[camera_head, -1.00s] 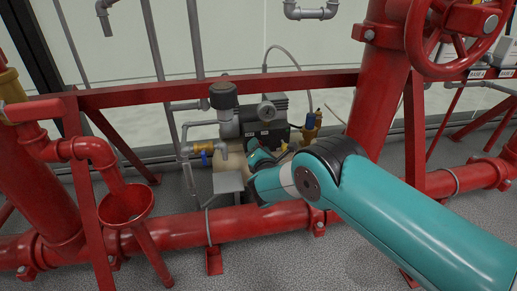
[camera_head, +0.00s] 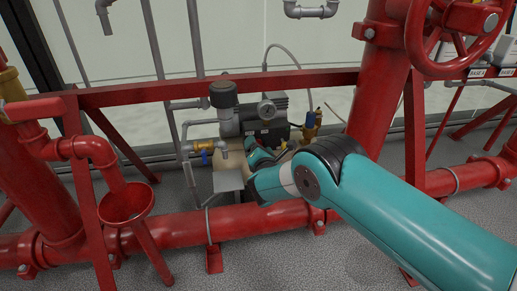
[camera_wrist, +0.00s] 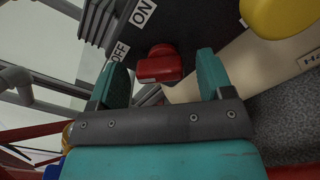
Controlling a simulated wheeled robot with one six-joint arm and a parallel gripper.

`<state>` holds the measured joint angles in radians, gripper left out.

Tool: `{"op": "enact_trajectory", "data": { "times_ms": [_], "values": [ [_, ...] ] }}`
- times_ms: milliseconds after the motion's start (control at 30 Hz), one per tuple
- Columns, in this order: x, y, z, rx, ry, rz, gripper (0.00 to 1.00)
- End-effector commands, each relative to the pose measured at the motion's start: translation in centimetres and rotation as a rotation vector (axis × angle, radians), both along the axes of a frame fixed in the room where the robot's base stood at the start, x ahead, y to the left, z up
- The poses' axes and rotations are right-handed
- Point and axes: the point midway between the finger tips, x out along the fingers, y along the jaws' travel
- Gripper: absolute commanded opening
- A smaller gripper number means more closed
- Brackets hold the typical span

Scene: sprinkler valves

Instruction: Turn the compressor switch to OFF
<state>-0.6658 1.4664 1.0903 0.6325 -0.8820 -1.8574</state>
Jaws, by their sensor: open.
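The compressor (camera_head: 262,118) stands behind the red pipework in the head view, with a black motor block and a tan tank. Its red switch (camera_wrist: 160,66) shows in the wrist view, on a dark panel between an ON label (camera_wrist: 142,12) and an OFF label (camera_wrist: 118,54). My gripper (camera_wrist: 163,72) is open, with one teal finger on each side of the red switch. I cannot tell whether either finger touches it. In the head view my teal arm reaches in from the right and mostly hides the gripper and the switch.
A horizontal red beam (camera_head: 330,79) runs above and in front of the compressor. A thick red pipe (camera_head: 250,222) runs low across the front. A yellow rounded part (camera_wrist: 280,15) lies close to the right finger in the wrist view.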

Motion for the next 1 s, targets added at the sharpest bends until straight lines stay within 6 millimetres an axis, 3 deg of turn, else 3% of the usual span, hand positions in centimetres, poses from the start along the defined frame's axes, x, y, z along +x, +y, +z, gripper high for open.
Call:
{"op": "enact_trajectory", "data": {
  "times_ms": [133, 267, 833, 1000],
  "values": [
    [-0.5, -0.1, 0.2, 0.0, 0.001, -0.001, 0.73],
    [-2.4, -0.6, 0.4, -0.003, 0.004, 0.0, 0.73],
    [-14.6, -4.1, 0.4, -0.01, 0.004, 0.006, 0.73],
    [-14.6, -4.0, 0.7, -0.001, 0.0, 0.001, 0.73]
  ]
}}
